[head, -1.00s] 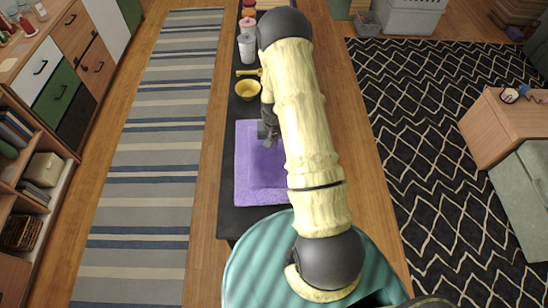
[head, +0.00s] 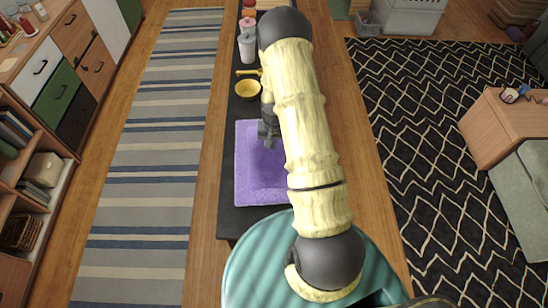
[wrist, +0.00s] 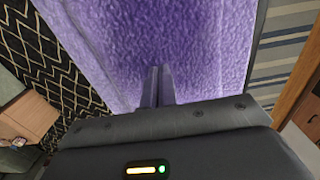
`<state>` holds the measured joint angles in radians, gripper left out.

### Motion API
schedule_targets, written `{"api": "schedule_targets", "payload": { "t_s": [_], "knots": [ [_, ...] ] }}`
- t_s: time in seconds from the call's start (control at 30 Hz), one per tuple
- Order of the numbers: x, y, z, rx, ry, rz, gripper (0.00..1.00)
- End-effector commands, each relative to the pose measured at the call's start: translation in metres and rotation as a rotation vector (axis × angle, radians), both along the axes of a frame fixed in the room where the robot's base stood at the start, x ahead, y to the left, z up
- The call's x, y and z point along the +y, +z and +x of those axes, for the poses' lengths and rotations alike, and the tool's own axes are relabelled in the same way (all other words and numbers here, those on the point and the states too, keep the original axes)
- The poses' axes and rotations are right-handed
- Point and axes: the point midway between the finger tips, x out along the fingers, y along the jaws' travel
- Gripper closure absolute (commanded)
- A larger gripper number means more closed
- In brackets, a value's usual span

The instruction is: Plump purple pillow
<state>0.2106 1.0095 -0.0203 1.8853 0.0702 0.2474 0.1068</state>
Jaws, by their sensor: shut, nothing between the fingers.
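The purple pillow (head: 248,184) lies flat on a dark, narrow table (head: 228,190) in the middle of the head view. It fills much of the wrist view (wrist: 170,45), where its surface looks finely textured. My gripper (head: 271,142) is over the pillow's upper right part in the head view, partly hidden by my arm. In the wrist view the two fingers of my gripper (wrist: 158,72) are together with nothing between them, and their tips are against or just above the purple surface; I cannot tell which. My arm hides the pillow's right side.
A striped rug (head: 150,170) lies left, a black patterned rug (head: 440,130) right.

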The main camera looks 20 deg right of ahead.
Motion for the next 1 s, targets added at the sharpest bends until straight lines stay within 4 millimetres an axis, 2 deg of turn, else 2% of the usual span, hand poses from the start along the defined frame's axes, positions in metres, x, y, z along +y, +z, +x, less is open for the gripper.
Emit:
{"api": "schedule_targets", "payload": {
  "t_s": [0.67,1.0],
  "knots": [
    [0.0,-0.017,0.0,0.0,0.0,0.0,1.0],
    [0.0,-0.017,0.0,0.0,0.0,0.0,1.0]
  ]
}}
